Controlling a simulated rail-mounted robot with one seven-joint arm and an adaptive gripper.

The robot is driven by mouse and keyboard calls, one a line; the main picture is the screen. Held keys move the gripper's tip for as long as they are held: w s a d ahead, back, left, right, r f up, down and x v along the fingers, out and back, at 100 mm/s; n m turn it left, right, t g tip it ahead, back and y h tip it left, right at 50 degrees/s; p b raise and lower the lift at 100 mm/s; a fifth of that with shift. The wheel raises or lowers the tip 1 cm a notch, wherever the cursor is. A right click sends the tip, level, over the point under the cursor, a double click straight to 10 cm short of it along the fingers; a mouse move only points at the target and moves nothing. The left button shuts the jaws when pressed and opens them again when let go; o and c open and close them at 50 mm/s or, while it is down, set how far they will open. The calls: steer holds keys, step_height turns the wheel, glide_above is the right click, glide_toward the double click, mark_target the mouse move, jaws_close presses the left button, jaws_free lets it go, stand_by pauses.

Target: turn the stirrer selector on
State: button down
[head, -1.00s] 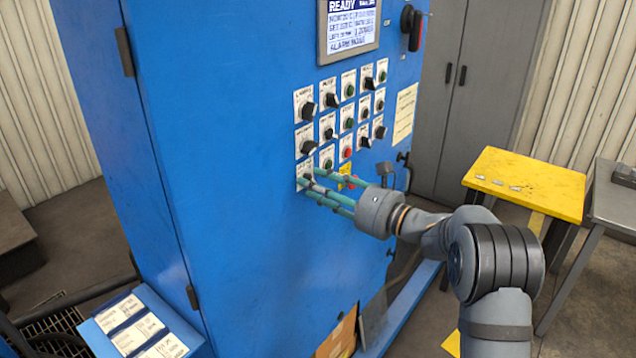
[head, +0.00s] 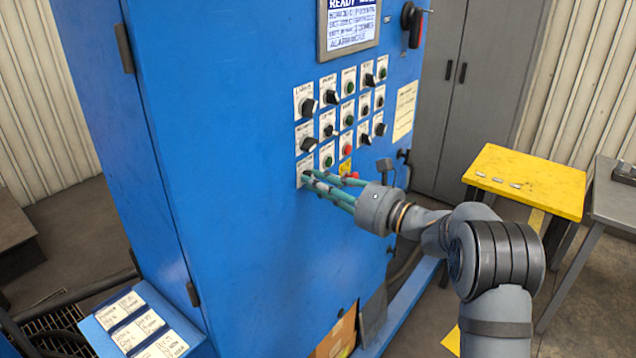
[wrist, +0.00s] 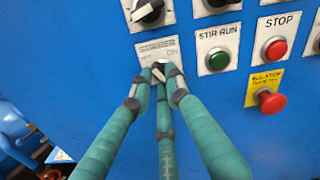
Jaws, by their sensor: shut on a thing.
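The stirrer selector's label plate (wrist: 150,48) is at the upper middle of the wrist view, with "ON" at its right side. The selector knob (wrist: 158,68) sits below the wording, mostly hidden by my fingers, so its pointing direction cannot be made out. My gripper (wrist: 160,74) has three teal fingers, shut on the knob from the front. In the head view my gripper (head: 309,178) reaches the lowest left plate of the blue panel.
The green STIR RUN button (wrist: 217,60) and red STOP button (wrist: 275,48) are to the right. A red mushroom button (wrist: 270,101) on a yellow plate stands out close by. A black selector (wrist: 148,10) is just above.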

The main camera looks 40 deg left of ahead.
steer(key=shift+m, duration=0.3)
steer(key=shift+r+m+p, duration=0.2)
steer(key=shift+m+p, duration=2.7)
steer(key=shift+m, duration=2.7)
steer(key=c, duration=1.7)
jaws_free()
steer(key=shift+o, duration=0.2)
